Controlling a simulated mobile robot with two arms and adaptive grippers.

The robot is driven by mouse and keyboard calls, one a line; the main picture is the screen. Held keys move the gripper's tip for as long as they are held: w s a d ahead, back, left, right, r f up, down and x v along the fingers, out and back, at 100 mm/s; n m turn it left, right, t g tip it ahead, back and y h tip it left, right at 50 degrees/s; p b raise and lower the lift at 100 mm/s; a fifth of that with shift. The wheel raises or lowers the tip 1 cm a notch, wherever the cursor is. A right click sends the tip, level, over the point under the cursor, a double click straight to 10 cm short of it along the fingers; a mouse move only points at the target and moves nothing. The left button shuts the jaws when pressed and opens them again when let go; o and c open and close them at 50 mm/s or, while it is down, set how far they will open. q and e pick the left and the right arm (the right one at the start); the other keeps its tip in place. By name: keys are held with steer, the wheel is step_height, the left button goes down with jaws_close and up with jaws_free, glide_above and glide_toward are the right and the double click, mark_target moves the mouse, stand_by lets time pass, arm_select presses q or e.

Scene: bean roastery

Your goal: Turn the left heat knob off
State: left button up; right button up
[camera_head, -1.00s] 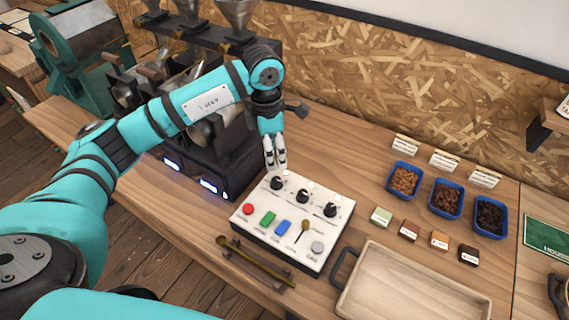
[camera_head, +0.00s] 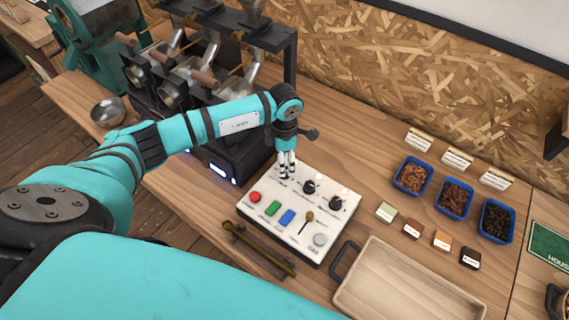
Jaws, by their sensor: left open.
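The white control panel (camera_head: 257,209) lies on the wooden counter, with black heat knobs along its back row. The middle knob (camera_head: 309,187) and right knob (camera_head: 335,203) show clearly. The left knob is mostly hidden behind my left gripper's fingers. My left gripper (camera_head: 286,174) is open and points down at the left knob's place. Its fingertips look to be at the knob, but I cannot tell whether they touch it. My right gripper is out of view.
A roaster machine stands behind left. A wooden tray (camera_head: 405,285), sample blocks and blue bean trays (camera_head: 411,176) lie right.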

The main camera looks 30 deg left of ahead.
arm_select(q)
step_height(320, 180, down, 4)
steer(key=shift+r+p, duration=0.25)
steer(key=shift+p, duration=0.05)
steer(key=shift+f, duration=0.35)
steer(key=c, duration=1.2)
steer(key=shift+o, duration=0.2)
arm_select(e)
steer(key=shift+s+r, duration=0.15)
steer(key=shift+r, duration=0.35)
